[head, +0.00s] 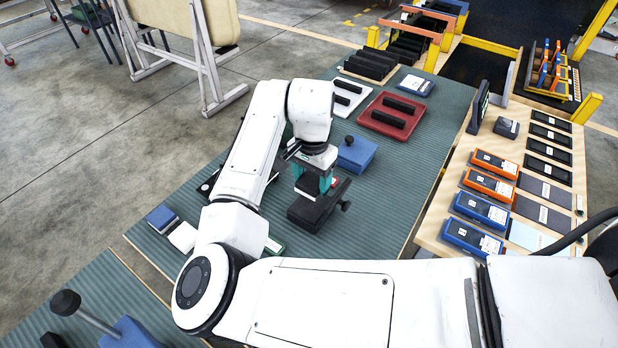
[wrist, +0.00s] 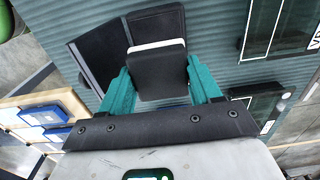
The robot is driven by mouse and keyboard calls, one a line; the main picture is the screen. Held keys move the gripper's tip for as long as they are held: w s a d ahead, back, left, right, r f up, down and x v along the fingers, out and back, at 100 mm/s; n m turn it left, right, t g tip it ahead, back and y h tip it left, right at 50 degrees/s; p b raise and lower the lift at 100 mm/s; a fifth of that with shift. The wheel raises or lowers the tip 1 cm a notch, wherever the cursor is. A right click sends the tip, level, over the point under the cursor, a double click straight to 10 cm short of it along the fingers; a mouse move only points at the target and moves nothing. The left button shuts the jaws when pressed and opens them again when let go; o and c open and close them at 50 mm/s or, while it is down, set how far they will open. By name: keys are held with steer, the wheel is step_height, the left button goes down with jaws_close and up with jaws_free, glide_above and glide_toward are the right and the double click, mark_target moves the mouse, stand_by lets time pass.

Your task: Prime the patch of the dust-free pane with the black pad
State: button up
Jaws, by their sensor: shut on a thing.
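My gripper (head: 313,186) is over the green ribbed bench in the head view. In the wrist view its teal fingers (wrist: 158,88) are shut on a black pad (wrist: 157,72) with a white layer at its far edge. Beyond the pad lie two dark panels side by side, a left one (wrist: 100,55) and a right one (wrist: 160,22); the pad hides part of them. I cannot tell whether the pad touches them. A dark block-like thing (head: 312,214) shows under the gripper in the head view. Which pane is dust-free cannot be told.
A blue block (head: 356,151) stands close to the right of my gripper. A red tray (head: 371,121) and a white tray (head: 340,109) bear black bars. Orange and blue cases (head: 489,187) line the wooden table at right. My arm hides part of the bench.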

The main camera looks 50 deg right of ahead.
mark_target(312, 205)
steer(key=shift+f+b, duration=2.7)
steer(key=shift+f, duration=0.2)
steer(key=shift+s+f, duration=0.1)
steer(key=shift+f, duration=0.5)
stand_by(0.5)
steer(key=shift+r, duration=0.1)
steer(key=shift+r+p, duration=3.3)
steer(key=shift+r, duration=0.2)
